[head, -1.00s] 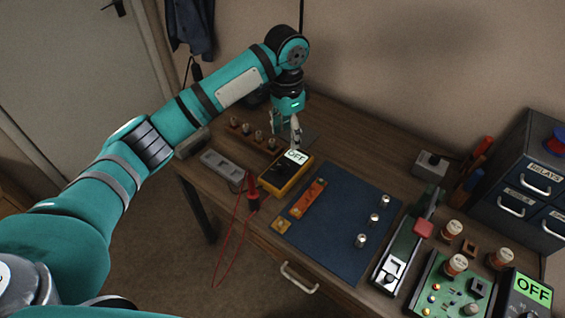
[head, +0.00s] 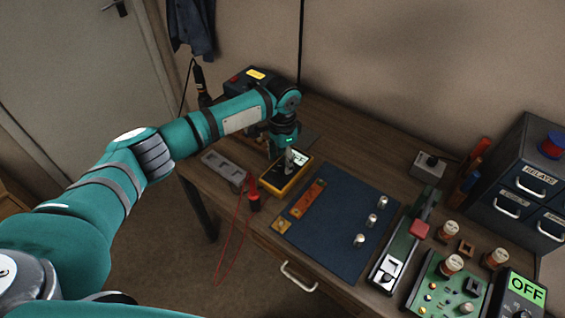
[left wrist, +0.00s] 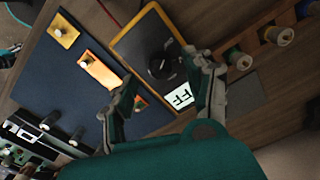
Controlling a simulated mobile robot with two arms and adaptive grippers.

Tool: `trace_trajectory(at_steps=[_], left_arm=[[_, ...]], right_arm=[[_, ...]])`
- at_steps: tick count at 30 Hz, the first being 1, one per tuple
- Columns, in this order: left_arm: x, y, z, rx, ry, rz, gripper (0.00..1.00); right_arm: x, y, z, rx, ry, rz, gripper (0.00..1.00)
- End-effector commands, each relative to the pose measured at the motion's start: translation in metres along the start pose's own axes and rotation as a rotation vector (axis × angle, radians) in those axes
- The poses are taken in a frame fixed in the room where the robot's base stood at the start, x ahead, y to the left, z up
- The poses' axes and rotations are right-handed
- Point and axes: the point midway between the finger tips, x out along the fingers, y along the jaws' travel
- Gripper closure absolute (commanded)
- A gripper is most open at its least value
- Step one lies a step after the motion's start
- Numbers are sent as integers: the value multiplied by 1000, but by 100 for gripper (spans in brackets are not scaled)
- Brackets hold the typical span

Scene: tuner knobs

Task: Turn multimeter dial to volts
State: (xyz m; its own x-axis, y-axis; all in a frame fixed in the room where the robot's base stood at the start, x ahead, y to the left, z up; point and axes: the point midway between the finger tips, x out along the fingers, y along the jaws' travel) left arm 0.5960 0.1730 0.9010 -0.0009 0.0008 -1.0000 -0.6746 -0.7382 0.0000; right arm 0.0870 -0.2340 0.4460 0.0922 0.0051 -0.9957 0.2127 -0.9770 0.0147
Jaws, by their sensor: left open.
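The yellow and black multimeter (head: 272,188) lies on the workbench left of the blue mat. In the left wrist view its black round dial (left wrist: 163,65) is in clear sight, and its lit display (left wrist: 180,97) shows part of "OFF". My left gripper (head: 281,161) points down over the multimeter and hides the dial in the head view. In the left wrist view the left gripper (left wrist: 161,70) is open, one finger on each side of the dial. Whether the fingertips touch it I cannot tell. My right gripper is not in view.
A red probe (head: 254,197) with its cable stands near the bench's front edge. The blue mat (head: 335,225) holds an orange strip (head: 306,205) and several small knobs. Several spools (left wrist: 262,49) stand behind the multimeter. Another device (head: 526,292) at the right also reads "OFF".

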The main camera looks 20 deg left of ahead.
Motion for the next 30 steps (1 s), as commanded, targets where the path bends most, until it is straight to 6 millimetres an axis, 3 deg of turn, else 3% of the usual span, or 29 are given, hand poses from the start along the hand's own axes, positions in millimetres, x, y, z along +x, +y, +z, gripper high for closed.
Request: trace_trajectory(at_steps=[6, 17, 27, 30], left_arm=[[25, 0, 0, 1, -1, 1, 47], [30, 0, 0, 1, 0, 0, 47], [29, 0, 0, 1, 0, 0, 91], [29, 0, 0, 1, 0, 0, 100]], right_arm=[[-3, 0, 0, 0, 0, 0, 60], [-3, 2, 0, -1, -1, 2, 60], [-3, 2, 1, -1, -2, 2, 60], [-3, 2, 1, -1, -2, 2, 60]])
